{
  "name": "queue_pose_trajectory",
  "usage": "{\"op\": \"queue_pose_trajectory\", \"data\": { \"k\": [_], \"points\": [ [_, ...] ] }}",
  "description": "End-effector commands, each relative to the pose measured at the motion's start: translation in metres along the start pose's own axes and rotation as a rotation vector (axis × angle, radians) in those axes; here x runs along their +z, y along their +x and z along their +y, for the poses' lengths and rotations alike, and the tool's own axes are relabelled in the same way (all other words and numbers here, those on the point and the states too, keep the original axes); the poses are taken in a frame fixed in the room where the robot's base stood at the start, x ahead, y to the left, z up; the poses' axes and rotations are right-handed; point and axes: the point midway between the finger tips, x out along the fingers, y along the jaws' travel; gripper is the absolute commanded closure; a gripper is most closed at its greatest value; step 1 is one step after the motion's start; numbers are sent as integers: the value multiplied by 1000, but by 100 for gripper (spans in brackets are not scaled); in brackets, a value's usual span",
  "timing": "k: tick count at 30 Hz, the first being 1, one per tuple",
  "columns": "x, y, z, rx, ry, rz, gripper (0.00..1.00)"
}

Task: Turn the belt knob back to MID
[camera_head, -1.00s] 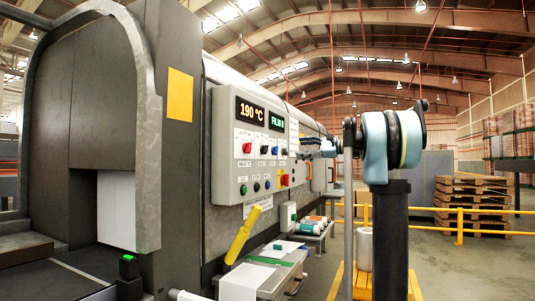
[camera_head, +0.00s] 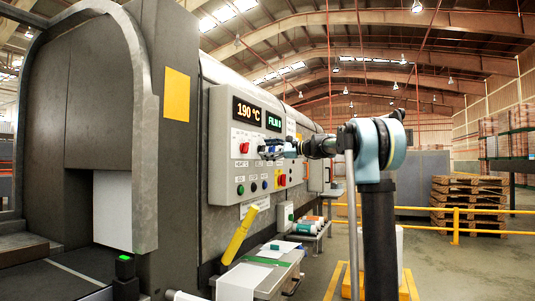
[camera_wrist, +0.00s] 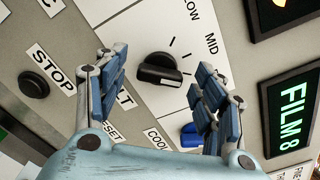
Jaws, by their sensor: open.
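In the wrist view a black knob (camera_wrist: 160,70) sits on a white plate, with tick marks and the words LOW and MID beside it. I cannot read the knob's name. My gripper (camera_wrist: 155,62) is open, with one blue-padded finger on each side of the knob and visible gaps between. In the head view my gripper (camera_head: 271,150) is at the control panel (camera_head: 225,164) and hides the knob.
A red knob (camera_head: 245,147) is left of my gripper, and a red emergency button (camera_head: 282,180) is below it. A blue knob (camera_wrist: 190,134) lies close to my right finger in the wrist view. Displays (camera_head: 248,110) read 190 °C and FILM 8. A yellow handle (camera_head: 240,236) sticks out below.

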Motion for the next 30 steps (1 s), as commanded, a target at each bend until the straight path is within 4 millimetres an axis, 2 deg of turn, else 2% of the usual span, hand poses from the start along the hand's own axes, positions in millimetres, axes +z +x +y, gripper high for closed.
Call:
{"op": "queue_pose_trajectory", "data": {
  "k": [4,12,13,18,19,22,30],
  "points": [
    [0,7,0,0,0,0,37],
    [0,8,0,-1,0,1,37],
    [0,8,0,-1,0,1,39],
    [0,8,0,-1,0,1,77],
    [0,8,0,-1,0,1,81],
    [-3,3,-2,-2,0,3,81],
    [-1,7,0,0,-44,2,81]
  ]
}}
